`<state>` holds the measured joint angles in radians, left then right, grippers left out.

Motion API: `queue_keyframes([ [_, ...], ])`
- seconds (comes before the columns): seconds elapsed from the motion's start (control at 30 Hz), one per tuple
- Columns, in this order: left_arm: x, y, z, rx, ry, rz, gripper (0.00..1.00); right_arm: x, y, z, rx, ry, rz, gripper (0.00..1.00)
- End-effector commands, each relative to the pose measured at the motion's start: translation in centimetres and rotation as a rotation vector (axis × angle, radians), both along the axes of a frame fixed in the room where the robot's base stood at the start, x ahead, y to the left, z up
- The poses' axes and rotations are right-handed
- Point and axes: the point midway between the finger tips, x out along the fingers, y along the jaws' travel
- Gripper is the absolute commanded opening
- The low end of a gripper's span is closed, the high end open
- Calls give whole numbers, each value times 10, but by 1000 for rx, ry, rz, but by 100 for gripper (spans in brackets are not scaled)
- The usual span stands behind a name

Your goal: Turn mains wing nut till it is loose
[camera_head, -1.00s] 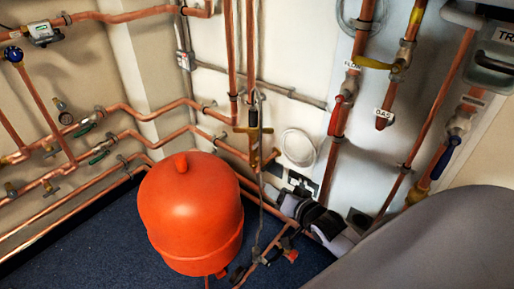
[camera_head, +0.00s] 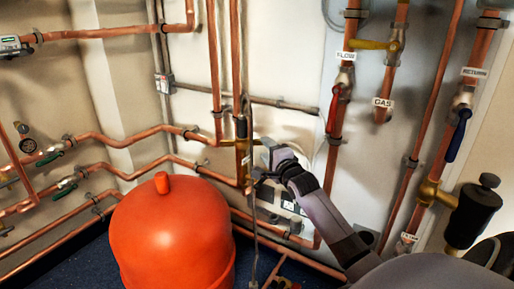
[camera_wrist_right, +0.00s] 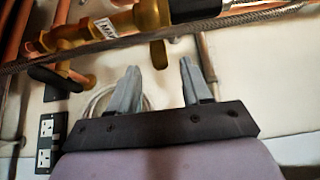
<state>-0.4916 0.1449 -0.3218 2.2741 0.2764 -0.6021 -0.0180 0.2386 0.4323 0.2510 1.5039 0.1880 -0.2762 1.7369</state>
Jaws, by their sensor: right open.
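The mains wing nut shows in the right wrist view as a short brass tab (camera_wrist_right: 158,53) below a brass valve body (camera_wrist_right: 148,14). A label reading roughly "MAIN" is on the fitting to its left. In the head view the brass valve (camera_head: 242,150) stands on a vertical pipe left of my right gripper (camera_head: 263,160), which partly hides it. In the right wrist view my right gripper (camera_wrist_right: 160,82) is open and empty. Its two grey fingers are spread below the tab, which lies between their lines and appears apart from them. My left gripper is not in view.
A braided hose (camera_wrist_right: 215,22) crosses the wrist view just above the tab. A black handle (camera_wrist_right: 55,76) and wall sockets (camera_wrist_right: 46,145) are to the left. In the head view a red tank (camera_head: 175,235) stands below left, and red-handled flow pipe (camera_head: 338,105) is right.

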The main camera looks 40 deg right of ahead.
Motion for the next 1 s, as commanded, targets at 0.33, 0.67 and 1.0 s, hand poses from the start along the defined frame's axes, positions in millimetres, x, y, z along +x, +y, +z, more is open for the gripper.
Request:
queue_keyframes([
  [0.33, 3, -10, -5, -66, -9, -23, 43, 40, -13, -2, -4, 1, 0, 48],
  [0.67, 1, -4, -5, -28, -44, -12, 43, 56, -18, 0, -5, 2, 0, 48],
  [1.0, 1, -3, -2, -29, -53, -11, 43, 57, -18, 0, -4, 2, 0, 26],
])
